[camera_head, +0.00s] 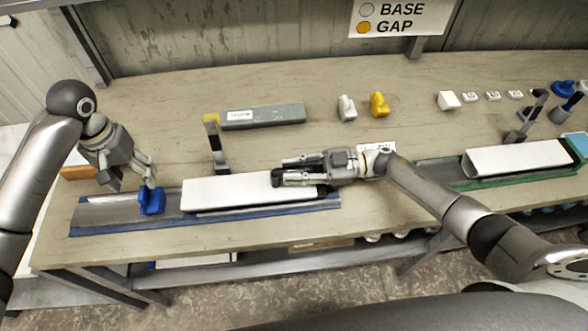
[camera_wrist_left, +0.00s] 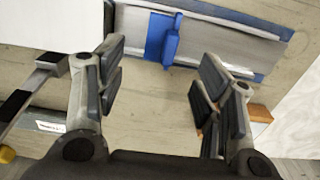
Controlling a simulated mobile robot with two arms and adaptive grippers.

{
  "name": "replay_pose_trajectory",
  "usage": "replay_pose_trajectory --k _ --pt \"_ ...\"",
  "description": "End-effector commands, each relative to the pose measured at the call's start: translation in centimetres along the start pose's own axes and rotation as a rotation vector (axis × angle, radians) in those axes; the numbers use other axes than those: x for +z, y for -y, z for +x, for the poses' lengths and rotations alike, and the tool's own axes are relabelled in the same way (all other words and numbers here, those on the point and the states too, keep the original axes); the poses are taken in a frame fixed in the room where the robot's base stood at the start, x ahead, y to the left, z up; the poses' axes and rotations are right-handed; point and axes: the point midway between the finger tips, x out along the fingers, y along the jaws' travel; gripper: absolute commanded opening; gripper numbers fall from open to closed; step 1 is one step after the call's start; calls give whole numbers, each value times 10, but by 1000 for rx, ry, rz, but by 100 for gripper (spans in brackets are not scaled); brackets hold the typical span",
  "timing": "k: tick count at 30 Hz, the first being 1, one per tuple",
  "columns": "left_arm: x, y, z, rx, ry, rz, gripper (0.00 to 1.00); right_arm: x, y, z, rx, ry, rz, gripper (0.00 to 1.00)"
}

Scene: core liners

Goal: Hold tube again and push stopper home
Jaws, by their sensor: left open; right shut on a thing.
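A white tube (camera_head: 235,188) lies along a grey channel with blue edges (camera_head: 100,213). My right gripper (camera_head: 285,173) is shut on the tube near its right end. A blue stopper (camera_head: 152,202) sits in the channel left of the tube, with a short gap between them. In the left wrist view the stopper (camera_wrist_left: 164,40) stands across the channel (camera_wrist_left: 222,42). My left gripper (camera_head: 132,183) is open and empty, above and just behind the stopper; its spread fingers (camera_wrist_left: 162,80) show in the wrist view.
An upright post with a yellow top (camera_head: 212,145) stands behind the tube. A grey bar (camera_head: 265,117) and white and yellow fittings (camera_head: 379,105) lie further back. An orange block (camera_head: 78,172) is at the left. A second white tube (camera_head: 520,158) lies in a green-edged channel at the right.

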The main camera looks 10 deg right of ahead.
Motion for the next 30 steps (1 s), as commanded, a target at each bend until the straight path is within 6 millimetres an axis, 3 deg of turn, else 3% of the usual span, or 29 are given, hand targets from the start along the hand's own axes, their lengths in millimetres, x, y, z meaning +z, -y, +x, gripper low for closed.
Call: replay_pose_trajectory --k 5,21,30 --pt "1 1 10 -2 9 -4 62 3 2 -1 -1 7 3 0" --pt "1 1 88 -2 9 -3 62 4 2 -1 -1 8 4 0" --pt "1 1 116 -2 6 -3 62 4 2 -1 -2 8 4 0"
